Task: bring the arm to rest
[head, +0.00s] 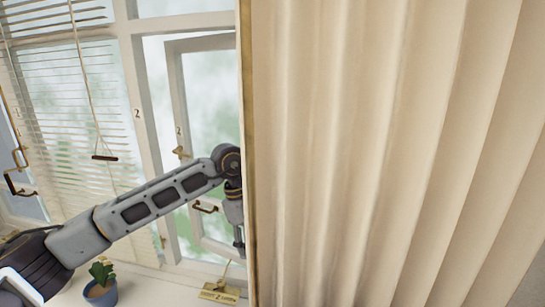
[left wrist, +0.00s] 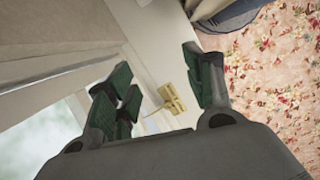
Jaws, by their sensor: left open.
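My left arm (head: 150,205) comes in from the lower left and reaches up and right in front of the window. Its left gripper (head: 238,245) points down close beside the left edge of the beige curtain, and part of it is hidden there. In the left wrist view the left gripper (left wrist: 160,78) has its green-padded fingers spread apart with nothing between them. A brass piece (left wrist: 172,98) on the white sill shows beyond the fingers. My right gripper is in neither view.
The pleated curtain (head: 380,150) fills the right side. The window sash (head: 178,110) stands behind my arm, and blinds (head: 75,120) hang at left. A potted plant (head: 101,290) and the brass piece (head: 220,293) are on the sill. A patterned carpet (left wrist: 270,90) lies below.

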